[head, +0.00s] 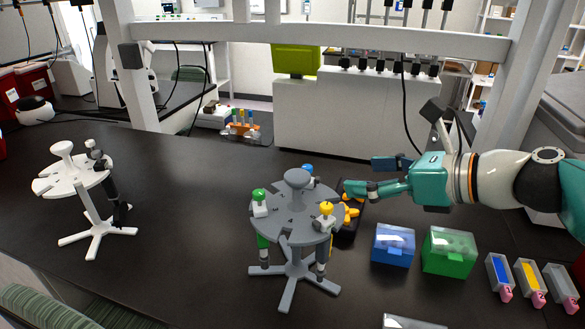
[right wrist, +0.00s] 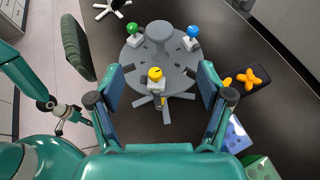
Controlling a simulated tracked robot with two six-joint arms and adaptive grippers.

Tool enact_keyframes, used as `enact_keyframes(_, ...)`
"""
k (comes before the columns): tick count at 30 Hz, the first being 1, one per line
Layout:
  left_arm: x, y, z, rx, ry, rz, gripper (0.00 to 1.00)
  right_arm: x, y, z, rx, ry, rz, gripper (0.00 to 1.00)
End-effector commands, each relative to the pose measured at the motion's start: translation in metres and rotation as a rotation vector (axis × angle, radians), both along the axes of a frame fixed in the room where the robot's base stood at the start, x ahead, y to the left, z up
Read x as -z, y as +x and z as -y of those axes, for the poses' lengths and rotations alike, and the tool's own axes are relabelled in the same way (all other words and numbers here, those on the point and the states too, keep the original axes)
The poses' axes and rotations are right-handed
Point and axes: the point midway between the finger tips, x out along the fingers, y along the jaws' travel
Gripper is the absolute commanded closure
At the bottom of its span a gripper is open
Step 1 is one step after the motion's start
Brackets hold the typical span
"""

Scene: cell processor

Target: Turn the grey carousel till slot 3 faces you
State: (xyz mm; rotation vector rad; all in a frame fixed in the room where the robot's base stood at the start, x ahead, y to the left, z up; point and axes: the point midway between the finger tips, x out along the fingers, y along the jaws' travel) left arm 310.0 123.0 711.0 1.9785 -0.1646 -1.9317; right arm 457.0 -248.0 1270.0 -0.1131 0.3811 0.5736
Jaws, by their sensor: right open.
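The grey carousel (head: 285,222) stands on the bench in the middle of the head view, its round knob (head: 297,178) on top. It holds a green-topped pipette (head: 259,200) at left, a yellow-topped one (head: 326,210) at front right and a blue-topped one (head: 307,170) at the back. The slot numbers are too small to read. My right gripper (head: 372,177) is open and empty, just right of the carousel. In the right wrist view the carousel (right wrist: 139,58) lies beyond the spread fingers, with the yellow-topped pipette (right wrist: 155,76) nearest.
A white carousel (head: 52,180) with a dark pipette stands at the left. A dark tray with yellow pieces (right wrist: 246,78) lies close to the grey carousel. Blue (head: 393,245) and green (head: 449,252) boxes and several small troughs stand front right. The bench left of the grey carousel is clear.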

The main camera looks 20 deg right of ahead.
Motion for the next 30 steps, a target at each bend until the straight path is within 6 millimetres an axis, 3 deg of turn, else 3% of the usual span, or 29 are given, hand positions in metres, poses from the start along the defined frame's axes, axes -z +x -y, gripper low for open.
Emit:
enact_keyframes(18, -0.002, 0.001, 0.0, 0.0, 0.0, 0.001, 0.6, 0.049, 0.096, -0.066, -0.007, -0.002, -0.004, 0.21)
enact_keyframes(24, -0.001, 0.001, 0.0, 0.0, 0.0, 0.001, 0.6, 0.058, 0.114, -0.078, -0.005, -0.001, -0.002, 0.21)
enact_keyframes(30, -0.001, 0.0, 0.0, 0.0, 0.0, 0.001, 0.6, 0.06, 0.12, -0.081, -0.004, -0.001, -0.001, 0.21)
